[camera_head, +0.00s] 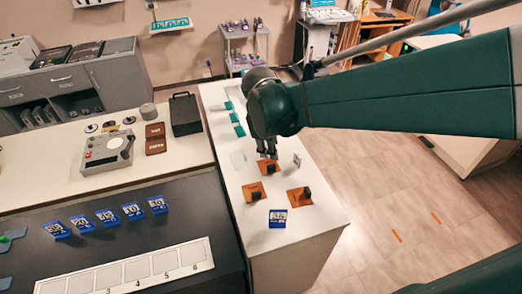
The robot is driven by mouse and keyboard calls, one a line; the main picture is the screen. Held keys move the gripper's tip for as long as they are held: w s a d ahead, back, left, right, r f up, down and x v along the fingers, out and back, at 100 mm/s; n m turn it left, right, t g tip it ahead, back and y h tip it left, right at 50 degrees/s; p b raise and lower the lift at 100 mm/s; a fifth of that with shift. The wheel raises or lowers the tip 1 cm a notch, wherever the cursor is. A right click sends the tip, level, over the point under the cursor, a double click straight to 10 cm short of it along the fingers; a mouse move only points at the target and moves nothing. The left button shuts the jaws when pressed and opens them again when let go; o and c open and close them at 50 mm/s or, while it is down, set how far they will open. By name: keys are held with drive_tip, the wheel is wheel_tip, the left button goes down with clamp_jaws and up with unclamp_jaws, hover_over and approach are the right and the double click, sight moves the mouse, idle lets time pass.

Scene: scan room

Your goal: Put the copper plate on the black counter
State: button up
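Several orange-brown plates, copper in colour, lie on the white counter (278,245). One (264,164) is at the back, one (249,189) is in front of it to the left, and one (296,200) is to the right. Each carries a small dark block. My gripper (267,155) points down just above the back plate. Its fingers look small and dark, and I cannot tell whether they touch the plate or how far apart they are. The black counter (130,240) is at the lower left.
On the black counter are several blue labelled boxes (107,217) and a white numbered strip (130,271). Another blue box (278,218) stands near the white counter's front. A clear square (238,159) and green pieces (239,131) lie farther back. Bare black surface shows between boxes and strip.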

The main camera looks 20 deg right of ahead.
sight(270, 165)
drive_tip(key=w+f+n+g+h, duration=0.2)
drive_tip(key=w+f+n, duration=0.5)
drive_tip(key=f, duration=0.6)
drive_tip(key=shift+w+d+g, duration=0.2)
drive_tip(key=shift+w+g, duration=0.2)
drive_tip(key=shift+w, duration=0.4)
drive_tip(key=shift+x, duration=1.25)
drive_tip(key=shift+d+f, duration=0.1)
drive_tip(key=shift+f, duration=0.05)
drive_tip(key=shift+b+x, duration=0.35)
drive_tip(key=shift+x, duration=2.1)
drive_tip(key=shift+s, duration=0.1)
clamp_jaws()
